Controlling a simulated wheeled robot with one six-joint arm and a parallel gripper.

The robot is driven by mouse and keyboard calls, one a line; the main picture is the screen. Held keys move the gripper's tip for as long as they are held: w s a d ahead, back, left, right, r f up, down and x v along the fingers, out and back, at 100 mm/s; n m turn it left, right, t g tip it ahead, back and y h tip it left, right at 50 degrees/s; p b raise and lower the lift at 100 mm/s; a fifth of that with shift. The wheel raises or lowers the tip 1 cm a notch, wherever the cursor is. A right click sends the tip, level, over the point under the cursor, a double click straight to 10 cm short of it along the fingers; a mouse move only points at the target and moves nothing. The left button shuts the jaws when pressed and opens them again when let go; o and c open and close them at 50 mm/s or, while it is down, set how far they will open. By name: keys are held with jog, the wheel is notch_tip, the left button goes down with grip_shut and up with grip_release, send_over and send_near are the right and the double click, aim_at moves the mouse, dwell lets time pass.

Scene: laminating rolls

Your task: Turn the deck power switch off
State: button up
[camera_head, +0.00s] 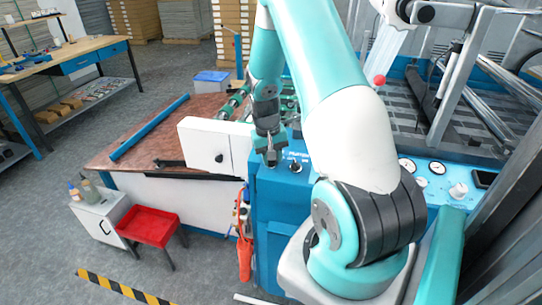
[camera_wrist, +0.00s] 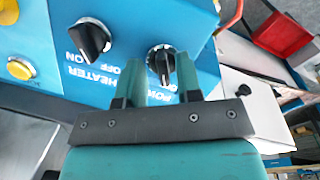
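The power switch (camera_wrist: 161,58) is a black rotary knob on the blue deck panel (camera_wrist: 125,15). Its label is upside down in the wrist view and partly covered by my gripper. My gripper (camera_wrist: 160,68) is open, with one finger on each side of this knob and gaps still showing beside it. Whether the fingertips reach down around the knob is unclear. In the head view my gripper (camera_head: 271,158) points down at the panel's left end and hides the power knob. The knob's exact pointer direction is hard to read.
The black heater knob (camera_wrist: 90,38), with ON and OFF labels, sits close beside the power knob; it also shows in the head view (camera_head: 295,166). A yellow button (camera_wrist: 20,68) lies farther left. A white box (camera_head: 215,147) stands left of my gripper. Gauges (camera_head: 407,165) are farther right.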

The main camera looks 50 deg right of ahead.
jog(key=shift+a+f, duration=0.1)
jog(key=shift+f, duration=0.1)
jog(key=shift+w+r, duration=0.15)
jog(key=shift+r, duration=0.5)
notch_tip(320, 180, up, 16)
jog(key=w+a+b, duration=0.1)
jog(key=b, duration=0.1)
jog(key=shift+a, duration=0.25)
